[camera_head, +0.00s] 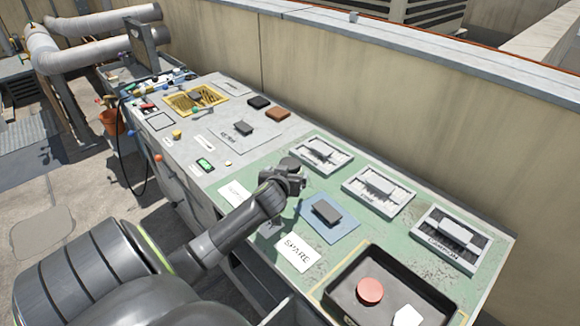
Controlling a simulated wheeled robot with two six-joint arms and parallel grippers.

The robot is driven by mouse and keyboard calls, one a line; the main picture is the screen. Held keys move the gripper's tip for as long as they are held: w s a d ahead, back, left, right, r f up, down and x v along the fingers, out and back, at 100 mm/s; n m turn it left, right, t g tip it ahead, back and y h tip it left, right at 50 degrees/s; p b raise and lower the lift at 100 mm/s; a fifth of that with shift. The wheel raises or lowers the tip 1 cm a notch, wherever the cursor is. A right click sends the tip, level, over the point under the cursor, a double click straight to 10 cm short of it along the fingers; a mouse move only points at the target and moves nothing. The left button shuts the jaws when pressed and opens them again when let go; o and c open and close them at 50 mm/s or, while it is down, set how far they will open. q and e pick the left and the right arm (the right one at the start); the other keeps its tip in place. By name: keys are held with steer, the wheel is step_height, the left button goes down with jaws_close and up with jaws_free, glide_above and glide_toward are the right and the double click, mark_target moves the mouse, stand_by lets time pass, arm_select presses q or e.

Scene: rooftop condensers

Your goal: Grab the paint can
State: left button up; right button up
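I cannot clearly make out a paint can. The nearest thing to one is an orange bucket-like container (112,122) beside the far left end of the bench, partly behind a black hanging cable. My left gripper (291,182) is over the middle of the bench, far to the right of that container. Its fingers are dark and small, and I cannot tell whether they are open or shut. I see nothing clearly held in it. My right gripper is not in view.
The long bench (215,160) has a grey far part and a green near part. A black tray (340,285) holds a red round piece (369,291) and a white piece (407,316). A blue mat (330,232) lies near my gripper. A wall (400,95) runs behind.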

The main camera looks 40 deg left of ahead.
mark_target(290, 167)
arm_select(q)
steer(key=shift+w+a+f, duration=0.15)
steer(key=shift+w+a, duration=0.25)
steer(key=shift+w, duration=0.2)
steer(key=shift+x, duration=2.05)
steer(key=c, duration=1.3)
